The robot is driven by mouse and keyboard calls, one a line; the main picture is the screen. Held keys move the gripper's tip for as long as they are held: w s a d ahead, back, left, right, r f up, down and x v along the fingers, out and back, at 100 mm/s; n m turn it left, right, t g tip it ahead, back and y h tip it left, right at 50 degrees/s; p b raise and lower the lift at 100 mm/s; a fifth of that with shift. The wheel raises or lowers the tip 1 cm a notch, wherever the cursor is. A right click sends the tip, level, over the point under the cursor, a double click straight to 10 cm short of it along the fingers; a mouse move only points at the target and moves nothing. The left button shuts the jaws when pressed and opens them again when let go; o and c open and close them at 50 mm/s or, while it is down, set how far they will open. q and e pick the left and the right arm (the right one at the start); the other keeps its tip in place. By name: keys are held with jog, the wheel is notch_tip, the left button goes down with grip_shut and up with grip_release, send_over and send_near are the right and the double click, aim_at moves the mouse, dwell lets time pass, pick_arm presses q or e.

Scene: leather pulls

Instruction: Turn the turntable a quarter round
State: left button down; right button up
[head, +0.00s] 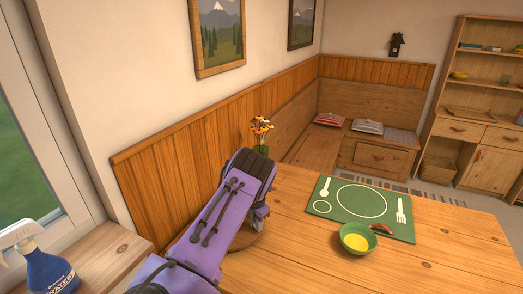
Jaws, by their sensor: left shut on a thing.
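The turntable (245,238) is a round wooden disc on the table, mostly hidden behind my purple left arm. My left gripper (261,222) is at the disc's far right side, partly hidden by my own wrist. It is shut on the turntable, though the fingertips and the exact spot they hold are hard to see. My right gripper is not in view.
A green placemat (349,207) with cutlery drawings lies to the right. Orange flowers (261,131) stand behind my arm. A blue spray bottle (48,270) stands at the left. The table's right part is clear.

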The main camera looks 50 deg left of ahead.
pick_arm(q)
jog(key=shift+a, duration=0.1)
dwell(0.3)
jog(key=c, duration=1)
grip_release()
jog(key=shift+o, duration=0.2)
notch_tip(320, 180, up, 11)
jog(key=b, duration=0.1)
jog(key=shift+f+b, duration=0.2)
jog(key=shift+b, duration=0.15)
